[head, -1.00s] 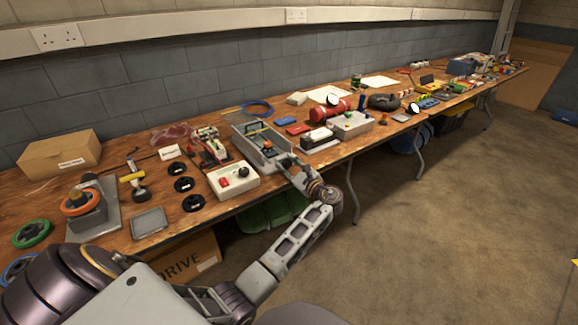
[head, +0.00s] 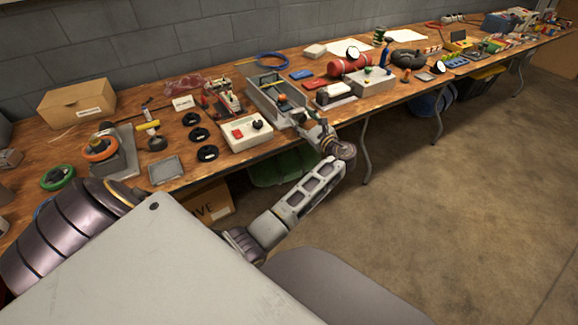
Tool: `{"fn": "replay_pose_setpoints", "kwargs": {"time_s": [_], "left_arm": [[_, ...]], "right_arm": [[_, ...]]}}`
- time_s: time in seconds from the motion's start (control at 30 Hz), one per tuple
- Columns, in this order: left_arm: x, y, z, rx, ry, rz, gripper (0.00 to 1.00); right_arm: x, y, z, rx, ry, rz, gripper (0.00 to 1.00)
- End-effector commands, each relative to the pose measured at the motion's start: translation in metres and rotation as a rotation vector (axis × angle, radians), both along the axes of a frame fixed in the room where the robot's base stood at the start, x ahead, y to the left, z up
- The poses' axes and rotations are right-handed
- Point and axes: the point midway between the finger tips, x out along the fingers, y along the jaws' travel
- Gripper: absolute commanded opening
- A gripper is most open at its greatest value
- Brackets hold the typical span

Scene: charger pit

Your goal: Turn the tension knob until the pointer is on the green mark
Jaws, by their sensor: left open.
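A grey open-topped frame (head: 262,104) stands on the bench, with a small orange knob-like part (head: 283,98) at its right side. This may be the tension knob; its pointer and any green mark are too small to make out. My left gripper (head: 294,109) is at the right end of the frame, close to the orange part, and partly hides it. The gripper is open; I cannot tell whether it touches the part. My right gripper is not in view.
Black discs (head: 198,134) lie left. The bench is crowded.

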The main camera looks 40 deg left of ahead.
Motion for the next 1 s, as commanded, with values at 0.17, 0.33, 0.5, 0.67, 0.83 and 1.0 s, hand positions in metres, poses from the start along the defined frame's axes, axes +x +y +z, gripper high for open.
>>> {"fn": "replay_pose_setpoints", "kwargs": {"time_s": [0.17,0.33,0.5,0.67,0.83,1.0], "left_arm": [[0.0,0.0,0.0,0.03,0.073,0.0,0.55],[0.001,0.0,0.0,0.06,0.144,0.0,0.55],[0.001,0.0,0.0,0.088,0.213,0.0,0.55],[0.001,0.0,0.0,0.115,0.278,0.0,0.55],[0.001,-0.001,0.0,0.143,0.345,0.0,0.55],[0.002,-0.001,0.0,0.17,0.41,0.0,0.55]], "right_arm": [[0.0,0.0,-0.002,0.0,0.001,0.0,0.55],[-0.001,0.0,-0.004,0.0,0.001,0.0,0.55],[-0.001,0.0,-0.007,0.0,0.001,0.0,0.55],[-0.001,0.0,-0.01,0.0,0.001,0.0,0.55],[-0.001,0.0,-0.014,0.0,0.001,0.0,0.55],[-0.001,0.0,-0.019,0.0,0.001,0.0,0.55]]}}
